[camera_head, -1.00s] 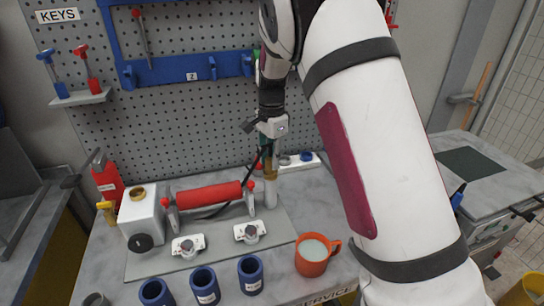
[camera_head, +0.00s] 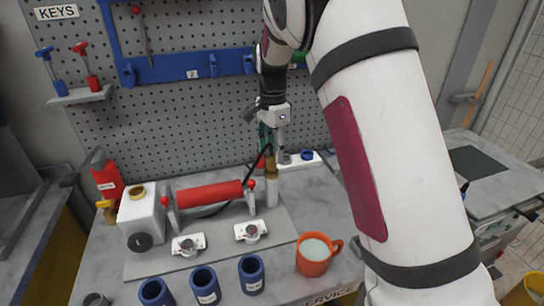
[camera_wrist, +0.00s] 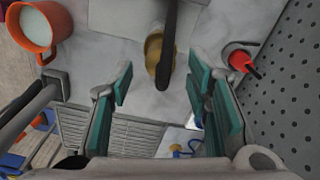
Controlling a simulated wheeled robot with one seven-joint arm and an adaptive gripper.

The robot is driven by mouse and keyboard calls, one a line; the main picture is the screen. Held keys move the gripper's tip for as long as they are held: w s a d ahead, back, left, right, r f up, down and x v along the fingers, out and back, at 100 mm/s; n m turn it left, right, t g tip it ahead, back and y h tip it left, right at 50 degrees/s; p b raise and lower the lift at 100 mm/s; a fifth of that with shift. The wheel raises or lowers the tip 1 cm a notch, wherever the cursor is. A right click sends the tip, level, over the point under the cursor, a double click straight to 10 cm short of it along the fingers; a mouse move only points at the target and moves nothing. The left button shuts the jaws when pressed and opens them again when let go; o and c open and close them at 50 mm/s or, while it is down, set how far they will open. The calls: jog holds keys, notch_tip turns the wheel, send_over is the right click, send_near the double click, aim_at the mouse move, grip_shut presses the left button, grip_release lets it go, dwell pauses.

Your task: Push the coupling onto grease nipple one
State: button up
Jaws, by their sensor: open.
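A brass-coloured coupling (camera_head: 271,172) on a black hose stands upright at the top of a grey post at the back right of the base plate. Its brass body also shows in the wrist view (camera_wrist: 153,52), with the dark hose crossing over it. My gripper (camera_head: 271,148) is above the coupling, its teal-padded fingers pointing down. In the wrist view my gripper (camera_wrist: 158,85) is open, with the coupling beyond the gap between its fingertips and not gripped. Two white blocks with grey knobs, left (camera_head: 188,246) and right (camera_head: 250,232), sit before the red roller (camera_head: 209,194). I cannot make out which part is grease nipple one.
An orange mug (camera_head: 312,258) with pale liquid stands at the front right. Several blue cups (camera_head: 205,286) line the front. A white strip (camera_head: 300,161) lies behind the post.

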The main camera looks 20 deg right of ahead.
aim_at(272, 156)
notch_tip(272, 156, up, 9)
jog(key=b, duration=0.2)
jog(key=s+r+n+t, duration=0.1)
jog(key=s+r+n, duration=0.2)
jog(key=s+r, duration=0.35)
jog(key=s+f+n+t, duration=0.1)
jog(key=s+n, duration=0.5)
jog(key=s, duration=0.6)
jog(key=s+f+n+t, duration=0.2)
jog(key=s+n, duration=0.4)
jog(key=s, duration=0.7)
jog(key=shift+s+f+t, duration=0.15)
jog(key=shift+f+t, duration=0.1)
jog(key=shift+t, duration=0.45)
jog(key=shift+a, duration=0.1)
jog(key=shift+c, duration=0.5)
